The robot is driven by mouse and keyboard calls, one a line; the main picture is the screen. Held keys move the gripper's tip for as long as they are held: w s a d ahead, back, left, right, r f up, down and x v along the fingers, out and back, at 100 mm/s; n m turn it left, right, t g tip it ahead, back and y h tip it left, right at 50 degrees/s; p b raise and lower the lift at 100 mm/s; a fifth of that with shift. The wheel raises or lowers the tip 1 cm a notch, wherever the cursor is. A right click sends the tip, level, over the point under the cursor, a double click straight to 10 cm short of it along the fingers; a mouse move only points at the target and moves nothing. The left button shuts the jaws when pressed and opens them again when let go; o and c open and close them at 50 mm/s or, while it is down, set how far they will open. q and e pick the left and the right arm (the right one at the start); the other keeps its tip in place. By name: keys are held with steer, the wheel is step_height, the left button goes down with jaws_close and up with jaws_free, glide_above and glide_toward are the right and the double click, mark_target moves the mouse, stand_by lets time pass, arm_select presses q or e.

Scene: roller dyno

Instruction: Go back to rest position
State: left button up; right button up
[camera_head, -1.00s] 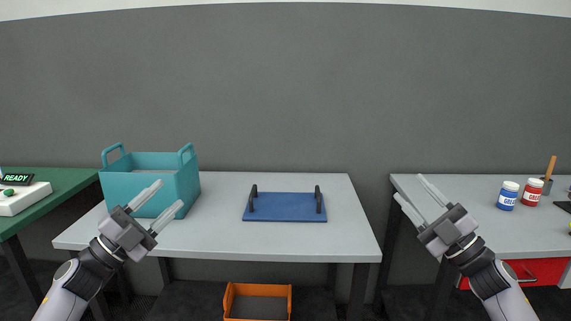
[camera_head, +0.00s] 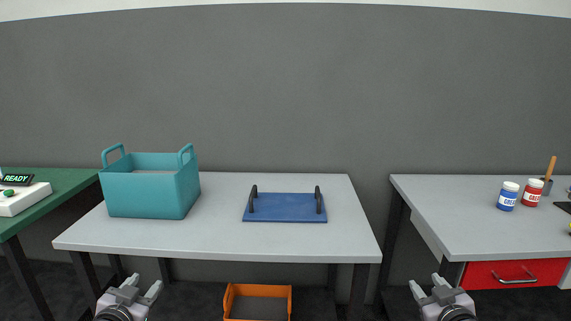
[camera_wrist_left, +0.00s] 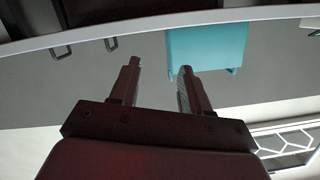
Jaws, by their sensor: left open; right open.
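My left gripper (camera_head: 141,288) is low at the bottom left of the head view, below the front edge of the middle table. It is open and empty, and its two fingers (camera_wrist_left: 157,70) stand apart in the left wrist view. My right gripper (camera_head: 427,287) is low at the bottom right, in front of the right table's left end, open and empty. Neither gripper touches anything that I can see.
A teal handled bin (camera_head: 150,190) and a blue tray with black handles (camera_head: 285,207) are on the middle table (camera_head: 230,236). An orange crate (camera_head: 257,289) is below it. Blue (camera_head: 507,197) and red (camera_head: 533,193) jars stand on the right table, above a red drawer (camera_head: 510,273). A green table (camera_head: 50,196) is left.

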arm_select(q)
steer(key=s+d+f+g, duration=0.1)
steer(key=s+d+f, duration=0.3)
steer(key=s, duration=0.6)
steer(key=s+d+f+g+h, duration=0.1)
steer(key=s+d+f+g, duration=0.1)
steer(key=s+f, duration=0.5)
steer(key=s+d+f+n+g+h, duration=0.1)
steer(key=s+d+f, duration=0.4)
steer(key=s, duration=0.9)
steer(key=shift+d+f+g, duration=0.35)
steer(key=shift+f+g, duration=0.35)
arm_select(e)
steer(key=s+a+f+g, duration=0.1)
steer(key=s+a+f, duration=0.3)
steer(key=s, duration=0.6)
steer(key=s+a+f+g+y, duration=0.1)
steer(key=s+a+f+g, duration=0.1)
steer(key=s+f, duration=0.5)
steer(key=s+a+f+m+g+y, duration=0.1)
steer(key=s+a+f, duration=0.4)
steer(key=s, duration=0.9)
steer(key=shift+a+f+g, duration=0.35)
steer(key=shift+f+g, duration=0.35)
steer(key=shift+f, duration=0.05)
steer(key=shift+s+d, duration=0.1)
